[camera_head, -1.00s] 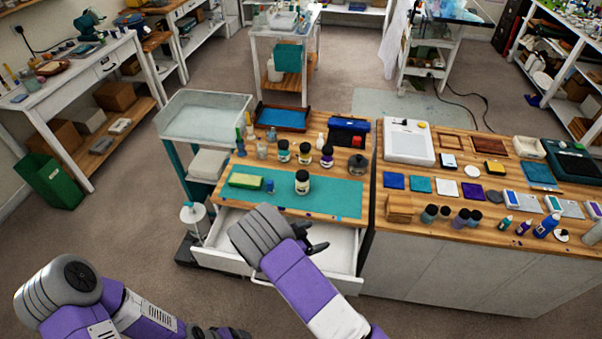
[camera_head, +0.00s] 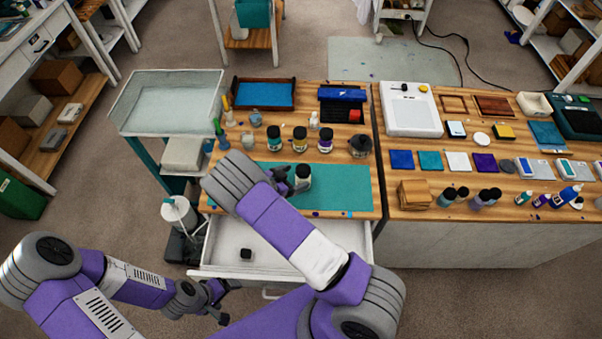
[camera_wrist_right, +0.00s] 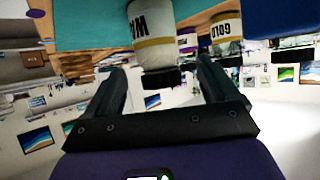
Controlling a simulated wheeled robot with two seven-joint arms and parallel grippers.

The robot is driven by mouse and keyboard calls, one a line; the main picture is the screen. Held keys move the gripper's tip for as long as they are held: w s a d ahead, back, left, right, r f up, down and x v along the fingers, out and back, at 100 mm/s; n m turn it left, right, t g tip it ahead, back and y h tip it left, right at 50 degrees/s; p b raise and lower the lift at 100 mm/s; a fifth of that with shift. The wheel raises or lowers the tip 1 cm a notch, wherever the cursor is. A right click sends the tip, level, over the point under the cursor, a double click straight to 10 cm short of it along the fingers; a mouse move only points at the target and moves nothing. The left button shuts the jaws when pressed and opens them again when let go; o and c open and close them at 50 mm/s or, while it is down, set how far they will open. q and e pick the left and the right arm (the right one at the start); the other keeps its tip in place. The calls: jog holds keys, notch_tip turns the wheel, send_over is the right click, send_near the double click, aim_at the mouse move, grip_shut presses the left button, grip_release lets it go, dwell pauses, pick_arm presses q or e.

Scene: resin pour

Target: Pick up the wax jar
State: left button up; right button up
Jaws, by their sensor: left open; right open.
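The wax jar (camera_head: 303,178) stands upright on the teal mat (camera_head: 345,188), with a black lid and a pale label. In the right wrist view the picture is upside down, and the jar (camera_wrist_right: 155,28) shows part of its lettering. My right gripper (camera_head: 291,181) is open, just left of the jar at about its height. In the wrist view the jar lines up with the gap between the fingers (camera_wrist_right: 162,68); I cannot tell how far it reaches between them. My left gripper (camera_head: 216,300) is open and empty, low in front of the drawer.
Several dark-lidded jars, including one with a yellow band (camera_head: 300,139), stand behind the mat. A blue-lined tray (camera_head: 264,94) is at the back. An open drawer (camera_head: 290,250) lies below my right arm, with a small black object (camera_head: 246,254) inside. My right arm covers the mat's left part.

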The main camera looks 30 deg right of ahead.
aim_at(298, 177)
jog(key=b+x, duration=0.1)
jog(key=x, duration=0.1)
jog(key=b+x, duration=0.1)
jog(key=x, duration=0.1)
jog(key=shift+s+f, duration=0.2)
jog(key=shift+f, duration=0.25)
jog(key=shift+w+d+f, duration=0.1)
jog(key=shift+d, duration=0.35)
jog(key=shift+c, duration=0.6)
jog(key=shift+w, duration=0.1)
jog(key=c, duration=1)
jog(key=shift+c, duration=0.2)
